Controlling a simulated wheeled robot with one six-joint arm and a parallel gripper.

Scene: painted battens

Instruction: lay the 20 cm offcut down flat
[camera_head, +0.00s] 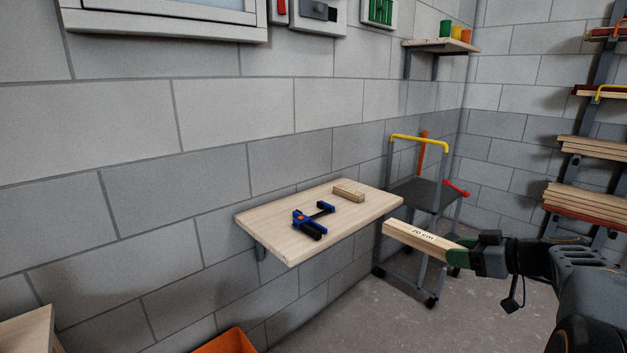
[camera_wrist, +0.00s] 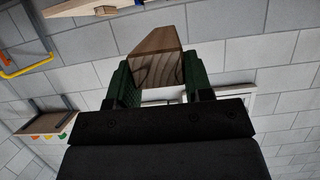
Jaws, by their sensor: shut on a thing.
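The 20 cm offcut (camera_head: 416,236) is a pale wooden batten with "20 cm" written on it. In the head view it sticks out to the left from my gripper (camera_head: 462,252), in the air to the right of the wall shelf. My gripper is shut on one end of it. In the wrist view the offcut (camera_wrist: 157,60) shows end-on between the green fingers of my gripper (camera_wrist: 156,82). Its far part is hidden there by foreshortening.
A wooden wall shelf (camera_head: 280,240) holds a blue clamp (camera_head: 312,221) and a short wood block (camera_head: 348,193), with bare room around them. A trolley (camera_head: 428,190) stands behind its right end. A rack of battens (camera_head: 585,200) is at the right. An orange bin (camera_head: 226,343) sits below.

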